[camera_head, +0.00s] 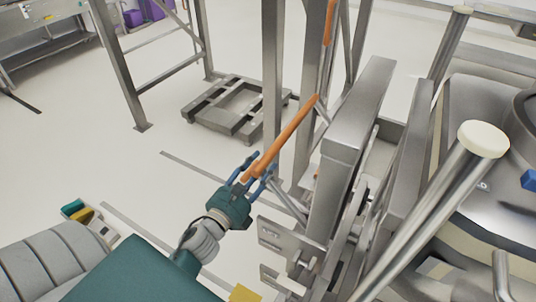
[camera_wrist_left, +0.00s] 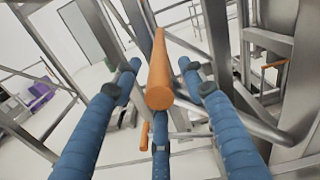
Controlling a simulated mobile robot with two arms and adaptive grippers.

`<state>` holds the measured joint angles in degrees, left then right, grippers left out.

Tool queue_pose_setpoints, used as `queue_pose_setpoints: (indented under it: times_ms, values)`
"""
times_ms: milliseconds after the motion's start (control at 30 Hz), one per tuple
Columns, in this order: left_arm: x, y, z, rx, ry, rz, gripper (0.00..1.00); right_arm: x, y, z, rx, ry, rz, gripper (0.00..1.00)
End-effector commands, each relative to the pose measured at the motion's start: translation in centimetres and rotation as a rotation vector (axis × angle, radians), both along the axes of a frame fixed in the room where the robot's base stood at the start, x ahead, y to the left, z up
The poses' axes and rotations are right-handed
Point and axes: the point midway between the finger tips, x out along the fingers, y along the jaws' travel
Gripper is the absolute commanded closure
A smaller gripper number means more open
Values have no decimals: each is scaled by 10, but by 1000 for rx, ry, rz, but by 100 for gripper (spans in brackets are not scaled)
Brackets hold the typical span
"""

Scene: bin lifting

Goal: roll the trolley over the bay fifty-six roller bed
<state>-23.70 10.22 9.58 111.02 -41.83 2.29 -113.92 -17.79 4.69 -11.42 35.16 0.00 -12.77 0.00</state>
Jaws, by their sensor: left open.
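My left gripper (camera_head: 256,170) is open, its blue fingers spread around the lower end of an orange handle (camera_head: 285,133). In the left wrist view the handle (camera_wrist_left: 160,72) points its round end at the camera, between the spread fingers (camera_wrist_left: 158,80), with gaps visible beside it. The handle slants up towards a grey steel frame (camera_head: 345,140) that stands at the centre right. I cannot tell which part of this steelwork is the trolley or the bay fifty-six roller bed; no bay label is readable. My right gripper is not in view.
A low metal frame (camera_head: 238,108) lies on the floor beyond the gripper. Steel posts (camera_head: 273,80) rise close behind the handle. A large steel vessel (camera_head: 480,140) and a white-capped post (camera_head: 482,140) crowd the right. Pale floor (camera_head: 70,150) is mostly clear at left.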

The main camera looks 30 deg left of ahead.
Motion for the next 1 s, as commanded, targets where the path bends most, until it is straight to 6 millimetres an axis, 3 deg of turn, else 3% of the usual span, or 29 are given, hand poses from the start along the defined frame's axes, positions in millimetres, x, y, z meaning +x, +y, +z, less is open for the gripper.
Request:
queue_pose_setpoints:
  times_ms: [233,633,833,1000]
  values:
    - [35,2,1,-1,0,1,58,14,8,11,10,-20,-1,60]
    - [42,3,-1,-2,2,1,58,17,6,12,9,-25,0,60]
    - [42,2,-1,-2,2,1,98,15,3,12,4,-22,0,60]
    - [42,2,-2,-2,3,0,100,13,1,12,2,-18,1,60]
